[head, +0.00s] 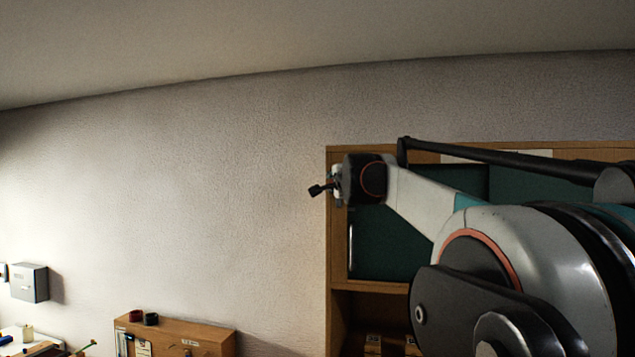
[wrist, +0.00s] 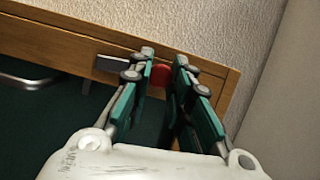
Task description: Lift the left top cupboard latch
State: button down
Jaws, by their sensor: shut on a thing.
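The cupboard has a wooden frame (head: 337,240) and dark green doors (head: 378,250) in the head view. In the wrist view its wooden top rail (wrist: 60,42) runs diagonally, with the green door (wrist: 40,125) below. The latch shows as a grey metal bar (wrist: 108,66) on the rail with a red end (wrist: 160,75) between my fingers. My gripper (wrist: 164,58) is shut on this red part; the fingers partly hide it. In the head view my gripper (head: 326,188) is at the cupboard's upper left edge, and the latch cannot be made out there.
A metal handle (wrist: 30,82) is on the green door at left in the wrist view. Textured wall (head: 200,180) lies left of the cupboard. A low wooden cabinet (head: 175,335) with small jars (head: 150,318) stands at lower left. My arm hides much of the cupboard's right side.

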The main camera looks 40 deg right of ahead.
jog(key=shift+a+f, duration=0.15)
jog(key=shift+a, duration=0.05)
dwell(0.3)
